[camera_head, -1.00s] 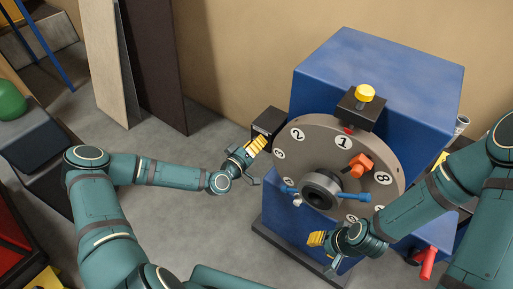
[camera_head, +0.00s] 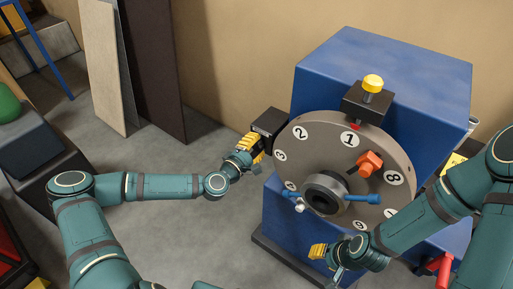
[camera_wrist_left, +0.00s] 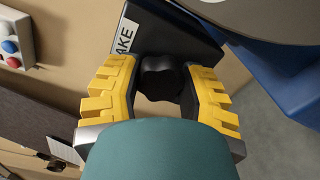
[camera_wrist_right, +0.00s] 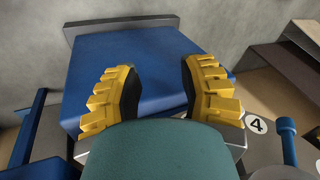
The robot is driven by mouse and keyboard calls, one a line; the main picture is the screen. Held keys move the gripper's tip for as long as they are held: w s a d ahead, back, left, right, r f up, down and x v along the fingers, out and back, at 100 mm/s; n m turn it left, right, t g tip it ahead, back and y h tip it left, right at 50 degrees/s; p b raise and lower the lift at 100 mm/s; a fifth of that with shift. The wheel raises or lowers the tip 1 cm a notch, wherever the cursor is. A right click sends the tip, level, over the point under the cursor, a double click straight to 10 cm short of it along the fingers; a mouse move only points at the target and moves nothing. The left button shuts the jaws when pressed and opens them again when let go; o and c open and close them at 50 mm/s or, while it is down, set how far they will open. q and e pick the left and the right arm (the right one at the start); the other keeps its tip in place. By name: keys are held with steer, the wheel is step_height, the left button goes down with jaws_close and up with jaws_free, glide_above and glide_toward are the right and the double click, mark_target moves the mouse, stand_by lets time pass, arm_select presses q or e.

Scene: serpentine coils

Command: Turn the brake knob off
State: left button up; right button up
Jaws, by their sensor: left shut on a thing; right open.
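The brake knob (camera_wrist_left: 160,77) is a small black lobed knob on a black box (camera_wrist_left: 165,32) with a white label partly reading "AKE" in the left wrist view. The box (camera_head: 271,122) also shows in the head view, at the left side of the blue machine. My left gripper (camera_wrist_left: 160,85) has its yellow fingers on both sides of the knob and is shut on it. In the head view the left gripper (camera_head: 252,147) reaches the box and hides the knob. My right gripper (camera_head: 318,251) is open and empty, low in front of the machine.
The blue machine (camera_head: 400,75) carries a grey numbered dial (camera_head: 320,138) with an orange clamp (camera_head: 369,162), a blue-handled hub (camera_head: 325,192) and a yellow button (camera_head: 373,83) on top. A red handle (camera_head: 442,268) is at lower right.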

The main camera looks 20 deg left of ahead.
arm_select(q)
steer(key=n, duration=0.3)
steer(key=n+b, duration=0.1)
steer(key=n, duration=0.1)
steer(key=shift+w+a+n, duration=0.1)
steer(key=shift+a+n, duration=0.1)
steer(key=shift+n, duration=0.2)
steer(key=n, duration=0.5)
steer(key=shift+f+n, duration=0.1)
steer(key=shift+n, duration=0.2)
steer(key=o, duration=0.9)
steer(key=shift+d, duration=0.1)
steer(key=shift+s, duration=0.2)
steer(key=v, duration=1.1)
steer(key=shift+s, duration=0.4)
